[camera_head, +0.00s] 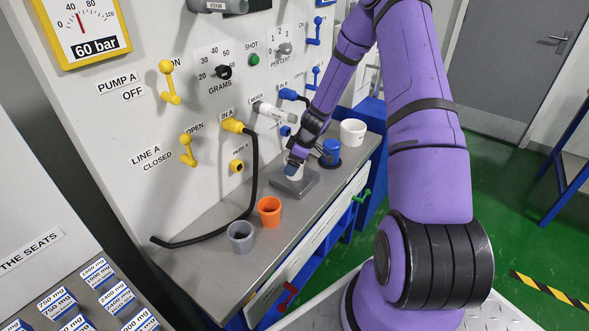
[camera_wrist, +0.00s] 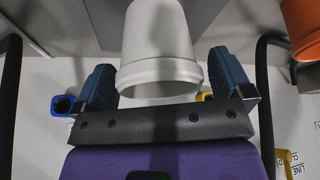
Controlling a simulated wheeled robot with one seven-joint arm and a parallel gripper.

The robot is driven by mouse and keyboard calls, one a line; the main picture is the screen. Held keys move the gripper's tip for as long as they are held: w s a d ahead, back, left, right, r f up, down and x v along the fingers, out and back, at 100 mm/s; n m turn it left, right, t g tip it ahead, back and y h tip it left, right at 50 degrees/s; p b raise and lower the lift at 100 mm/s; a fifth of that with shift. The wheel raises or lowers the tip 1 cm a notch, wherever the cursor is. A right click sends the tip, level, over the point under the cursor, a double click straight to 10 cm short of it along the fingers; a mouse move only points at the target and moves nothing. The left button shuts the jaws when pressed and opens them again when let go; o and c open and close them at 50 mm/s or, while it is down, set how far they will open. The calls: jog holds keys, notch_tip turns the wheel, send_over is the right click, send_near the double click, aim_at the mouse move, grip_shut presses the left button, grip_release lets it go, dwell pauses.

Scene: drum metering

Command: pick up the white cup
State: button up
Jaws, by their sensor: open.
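A white cup (camera_head: 295,172) stands on a square grey plate (camera_head: 306,187) on the steel shelf, partly hidden by my gripper (camera_head: 296,158). In the wrist view the white cup (camera_wrist: 158,40) fills the space ahead of the palm, its wide rim towards the palm. My gripper (camera_wrist: 162,75) is open, with one blue finger on each side of the cup. Gaps show between the fingers and the cup near the rim; contact farther along cannot be told.
An orange cup (camera_head: 269,210) and a grey cup (camera_head: 240,236) stand left of the plate. A blue cup (camera_head: 331,147) and a larger white pot (camera_head: 352,131) stand to the right. A black hose (camera_head: 254,175) droops onto the shelf (camera_head: 208,256). The valve panel (camera_head: 215,105) rises close behind.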

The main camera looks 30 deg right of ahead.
jog(key=shift+w+a+f, duration=0.1)
jog(key=shift+w+f, duration=0.1)
jog(key=shift+f, duration=0.35)
jog(key=c, duration=1)
jog(key=shift+c, duration=0.2)
jog(key=shift+r, duration=0.15)
